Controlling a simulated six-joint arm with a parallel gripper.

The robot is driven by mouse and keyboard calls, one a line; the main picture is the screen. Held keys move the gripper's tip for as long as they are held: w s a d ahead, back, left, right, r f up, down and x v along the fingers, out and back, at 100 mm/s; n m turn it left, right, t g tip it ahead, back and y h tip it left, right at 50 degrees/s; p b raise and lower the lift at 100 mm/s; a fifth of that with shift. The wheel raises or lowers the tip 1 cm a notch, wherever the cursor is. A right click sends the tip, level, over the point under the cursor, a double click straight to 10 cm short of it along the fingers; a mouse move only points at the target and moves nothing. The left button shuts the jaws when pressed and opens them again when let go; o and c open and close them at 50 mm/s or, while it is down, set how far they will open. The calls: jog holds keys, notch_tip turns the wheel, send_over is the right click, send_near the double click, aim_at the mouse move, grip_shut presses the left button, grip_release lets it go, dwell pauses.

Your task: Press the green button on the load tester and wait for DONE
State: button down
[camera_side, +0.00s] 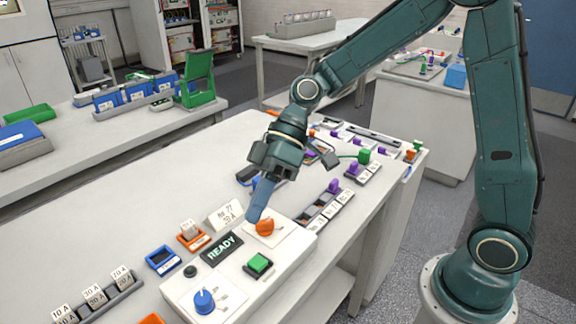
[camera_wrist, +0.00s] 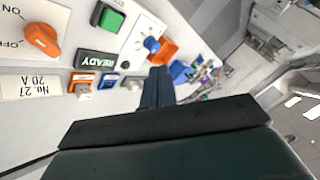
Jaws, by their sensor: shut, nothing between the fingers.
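The load tester (camera_side: 236,285) is a white box on the bench. Its green button (camera_side: 259,263) sits in a dark square frame and also shows in the wrist view (camera_wrist: 108,17). Its dark display (camera_side: 222,248) reads READY, also in the wrist view (camera_wrist: 97,60). An orange knob (camera_side: 264,227) with ON and OFF labels and a blue knob (camera_side: 204,301) sit on the same box. My gripper (camera_side: 253,219) is shut and empty, its blue fingers pointing down. In the side view the tips appear beside the orange knob, apart from the green button. Their exact height is unclear.
A card (camera_side: 226,214) marked No. 27, 20 A stands behind the tester. A blue holder (camera_side: 163,260) and an orange holder (camera_side: 193,236) with a block sit to its left. A rack (camera_side: 97,298) of labelled blocks stands at front left. The bench between is mostly clear.

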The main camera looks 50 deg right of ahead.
aim_at(262, 257)
jog(key=shift+f, duration=0.2)
jog(key=shift+f, duration=4.2)
jog(key=shift+f, duration=0.95)
jog(key=shift+r, duration=0.2)
dwell(0.4)
jog(key=shift+r, duration=0.75)
jog(key=shift+r, duration=0.1)
jog(key=shift+r, duration=2.4)
